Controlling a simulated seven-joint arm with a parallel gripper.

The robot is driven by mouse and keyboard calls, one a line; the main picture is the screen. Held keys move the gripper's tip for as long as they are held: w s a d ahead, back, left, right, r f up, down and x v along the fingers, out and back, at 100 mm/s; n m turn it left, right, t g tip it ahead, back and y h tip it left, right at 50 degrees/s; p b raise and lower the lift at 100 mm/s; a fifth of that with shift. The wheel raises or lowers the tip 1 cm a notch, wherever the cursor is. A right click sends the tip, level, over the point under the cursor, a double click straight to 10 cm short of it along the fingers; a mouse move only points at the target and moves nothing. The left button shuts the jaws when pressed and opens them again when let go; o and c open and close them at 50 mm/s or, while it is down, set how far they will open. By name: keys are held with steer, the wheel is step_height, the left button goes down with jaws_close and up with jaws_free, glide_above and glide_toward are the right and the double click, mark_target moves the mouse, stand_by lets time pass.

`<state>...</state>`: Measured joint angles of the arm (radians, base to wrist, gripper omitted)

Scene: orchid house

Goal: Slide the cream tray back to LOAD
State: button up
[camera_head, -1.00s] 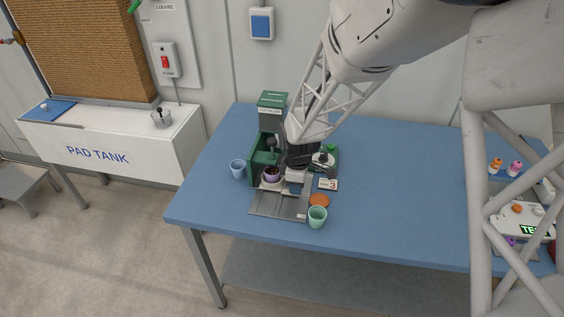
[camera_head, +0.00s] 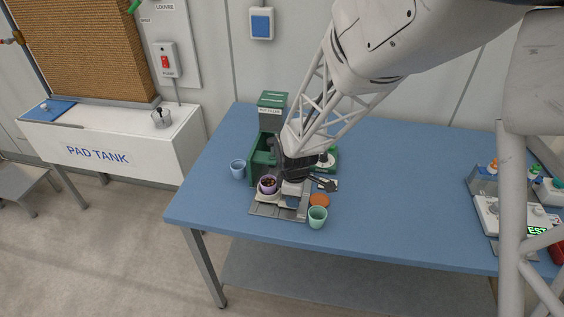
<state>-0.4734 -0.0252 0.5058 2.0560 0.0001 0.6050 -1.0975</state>
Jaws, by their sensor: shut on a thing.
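The cream tray (camera_head: 266,196) sits on the grey slide plate (camera_head: 268,210) in front of the green pot filler machine (camera_head: 272,115). A purple pot (camera_head: 268,185) with dark contents stands upright on the tray. My gripper (camera_head: 291,185) is low over the plate, at the tray's right side. It is shut on the tray, though its fingertips and the grip itself are small and partly hidden by my wrist. My arm covers part of the machine's right side. I cannot read the LOAD mark at this size.
An orange saucer (camera_head: 319,201) and a green cup (camera_head: 317,217) stand close to the plate's right. A light blue cup (camera_head: 238,169) stands left of the machine. A testing device (camera_head: 506,215) is at the far right. The table's front left is clear.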

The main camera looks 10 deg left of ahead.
steer(key=shift+s, duration=1.25)
steer(key=o, duration=0.7)
steer(key=shift+c, duration=0.2)
steer(key=shift+r, duration=0.15)
step_height(320, 180, up, 7)
steer(key=s+d+r+m+t, duration=0.1)
steer(key=s+d+r+m, duration=0.25)
steer(key=d+r, duration=0.35)
steer(key=s+d+r+m, duration=0.3)
steer(key=d+r+m, duration=0.2)
steer(key=d, duration=0.4)
steer(key=s+d+r+m, duration=0.3)
steer(key=s+d+m, duration=0.2)
steer(key=s, duration=0.2)
steer(key=s+d+r+m+t, duration=0.1)
steer(key=s+d+r+m, duration=0.3)
steer(key=s+d, duration=0.2)
steer(key=shift+s+m+t, duration=0.3)
steer(key=shift+s+m, duration=0.05)
